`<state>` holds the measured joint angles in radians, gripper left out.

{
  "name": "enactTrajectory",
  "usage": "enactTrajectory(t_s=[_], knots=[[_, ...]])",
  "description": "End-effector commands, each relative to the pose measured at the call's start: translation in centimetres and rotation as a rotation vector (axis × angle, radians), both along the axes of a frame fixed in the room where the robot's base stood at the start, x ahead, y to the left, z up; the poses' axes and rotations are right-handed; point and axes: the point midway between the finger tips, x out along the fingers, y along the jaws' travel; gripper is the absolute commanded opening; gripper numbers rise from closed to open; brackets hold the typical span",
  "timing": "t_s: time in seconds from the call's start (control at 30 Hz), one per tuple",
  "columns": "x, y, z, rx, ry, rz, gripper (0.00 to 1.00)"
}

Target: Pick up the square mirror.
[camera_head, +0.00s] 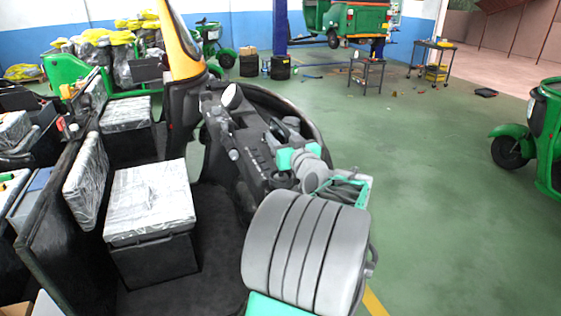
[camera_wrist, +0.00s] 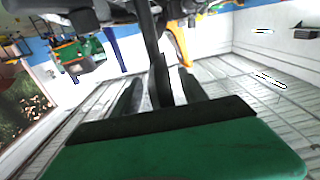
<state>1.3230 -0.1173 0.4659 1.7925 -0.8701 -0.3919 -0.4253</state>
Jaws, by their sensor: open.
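My gripper (camera_head: 282,131) is in the middle of the head view, close over the dark dashboard of the nearest rickshaw. In the wrist view its two dark fingers (camera_wrist: 161,82) stand apart in front of the green palm, with a thin black bar showing between or beyond them. Nothing is clearly held. A small pale mirror (camera_head: 231,96) with a rounded outline stands to the left of my gripper, apart from it, by the windscreen frame. I cannot make out a clearly square mirror; my arm hides part of the dashboard.
The rickshaw's dark dashboard (camera_head: 246,142) and yellow front post (camera_head: 178,42) are close to the arm. The green floor (camera_head: 430,200) to the right is open. A trolley (camera_head: 367,72) and another green rickshaw (camera_head: 540,130) stand farther off.

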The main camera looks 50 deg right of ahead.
Motion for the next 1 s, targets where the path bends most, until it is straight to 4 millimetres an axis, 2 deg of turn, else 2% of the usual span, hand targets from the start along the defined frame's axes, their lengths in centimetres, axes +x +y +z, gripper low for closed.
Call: enactTrajectory(t_s=[0.17, 0.77, 1.0], knots=[[0.05, 0.06, -0.05, 0.0, 0.0, 0.001, 0.5], [0.09, 0.15, -0.04, 0.0, 0.0, 0.003, 0.01], [0.09, 0.15, -0.05, 0.0, 0.0, 0.002, 0.0]])
